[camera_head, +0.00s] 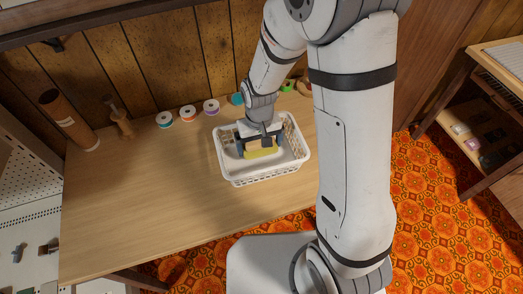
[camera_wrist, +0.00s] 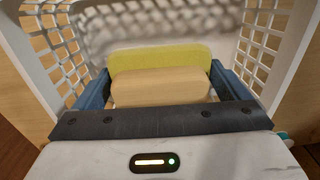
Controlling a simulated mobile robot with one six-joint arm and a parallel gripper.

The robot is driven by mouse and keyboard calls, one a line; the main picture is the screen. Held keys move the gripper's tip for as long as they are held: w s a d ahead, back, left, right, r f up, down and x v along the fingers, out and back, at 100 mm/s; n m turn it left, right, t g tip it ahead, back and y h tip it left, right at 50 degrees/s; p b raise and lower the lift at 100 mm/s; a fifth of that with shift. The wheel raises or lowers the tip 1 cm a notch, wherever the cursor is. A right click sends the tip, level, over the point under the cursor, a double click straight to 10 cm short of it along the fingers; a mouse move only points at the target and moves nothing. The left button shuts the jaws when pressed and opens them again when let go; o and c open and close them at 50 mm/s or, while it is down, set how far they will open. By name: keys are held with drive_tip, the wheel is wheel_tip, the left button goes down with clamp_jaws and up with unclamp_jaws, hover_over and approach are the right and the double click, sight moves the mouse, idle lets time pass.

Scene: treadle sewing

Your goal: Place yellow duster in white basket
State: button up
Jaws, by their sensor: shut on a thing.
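The white basket (camera_head: 233,173) stands on the wooden table, and its lattice walls (camera_wrist: 270,40) surround my gripper in the wrist view. My gripper (camera_head: 261,148) points down inside the basket. Its blue fingers (camera_wrist: 160,90) are shut on the duster, one at each side. The yellow duster (camera_head: 262,154) has a yellow pad and a tan wooden block, and the pad shows in the wrist view (camera_wrist: 160,58) beyond the block. It is within the basket walls. I cannot tell whether it touches the basket floor.
The wooden table (camera_head: 150,190) is clear to the left of the basket. Several thread spools (camera_head: 188,113) line its back edge. A brown cardboard tube (camera_head: 70,120) and a wooden stand (camera_head: 120,120) are at the back left.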

sight(260, 153)
drive_tip(key=shift+f, duration=2.3)
drive_tip(key=shift+f, duration=0.15)
drive_tip(key=o, duration=0.7)
drive_tip(key=shift+o, duration=0.2)
wheel_tip(260, 153, up, 12)
drive_tip(key=shift+d+r, duration=0.1)
drive_tip(key=shift+r, duration=0.15)
drive_tip(key=s+d+r+m+t, duration=0.2)
drive_tip(key=s+d+r, duration=1)
drive_tip(key=r, duration=0.1)
drive_tip(key=shift+s+d+r+m+t, duration=0.15)
drive_tip(key=shift+d+r+m+t, duration=0.1)
drive_tip(key=shift+m+t, duration=0.05)
